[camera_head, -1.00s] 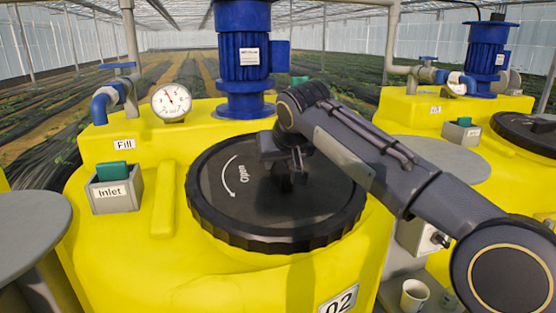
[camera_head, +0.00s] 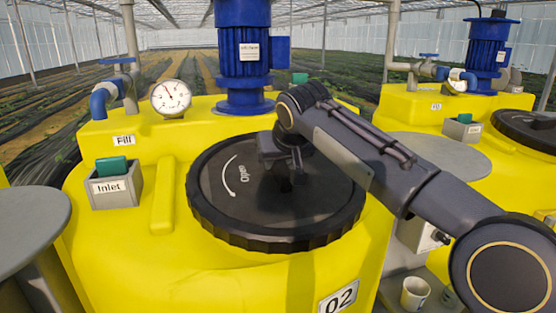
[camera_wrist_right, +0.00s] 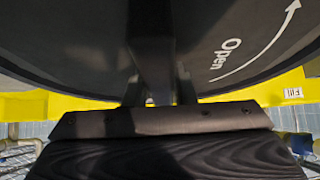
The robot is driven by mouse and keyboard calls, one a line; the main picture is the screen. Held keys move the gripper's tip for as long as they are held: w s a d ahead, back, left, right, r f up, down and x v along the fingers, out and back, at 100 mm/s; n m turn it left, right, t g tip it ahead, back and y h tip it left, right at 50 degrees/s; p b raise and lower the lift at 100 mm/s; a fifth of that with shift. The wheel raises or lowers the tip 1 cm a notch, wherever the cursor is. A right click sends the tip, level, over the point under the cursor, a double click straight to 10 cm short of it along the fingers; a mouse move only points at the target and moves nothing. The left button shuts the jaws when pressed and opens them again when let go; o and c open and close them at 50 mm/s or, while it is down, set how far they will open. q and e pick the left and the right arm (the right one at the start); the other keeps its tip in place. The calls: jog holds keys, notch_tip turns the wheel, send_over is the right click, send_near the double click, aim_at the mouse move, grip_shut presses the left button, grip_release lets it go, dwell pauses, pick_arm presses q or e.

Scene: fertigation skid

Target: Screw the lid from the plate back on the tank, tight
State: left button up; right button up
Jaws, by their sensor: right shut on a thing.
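The black ribbed lid (camera_head: 320,205) lies over the opening on top of the yellow tank (camera_head: 150,255) marked 02. It looks level; whether its thread is fully seated cannot be told. Its top carries the word "Open" and a white curved arrow; they also show on the lid in the right wrist view (camera_wrist_right: 225,65). My right gripper (camera_head: 287,172) points down at the lid's middle and is shut on the lid's raised grip, a dark bar in the wrist view (camera_wrist_right: 150,50). The fingers and shadow partly hide this grip. My left gripper is not in view.
A bare grey round plate (camera_head: 28,222) stands at the left and another (camera_head: 440,155) at the right. A blue motor (camera_head: 243,60), a gauge (camera_head: 170,98) and an inlet box (camera_head: 116,187) surround the lid. A cup (camera_head: 414,293) stands low at right.

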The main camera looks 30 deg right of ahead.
jog(key=shift+f, duration=0.35)
dwell(0.7)
dwell(0.8)
jog(key=o, duration=1)
jog(key=shift+o, duration=0.8)
jog(key=shift+f, duration=0.25)
jog(key=shift+o, duration=1.1)
jog(key=shift+r, duration=0.1)
grip_shut()
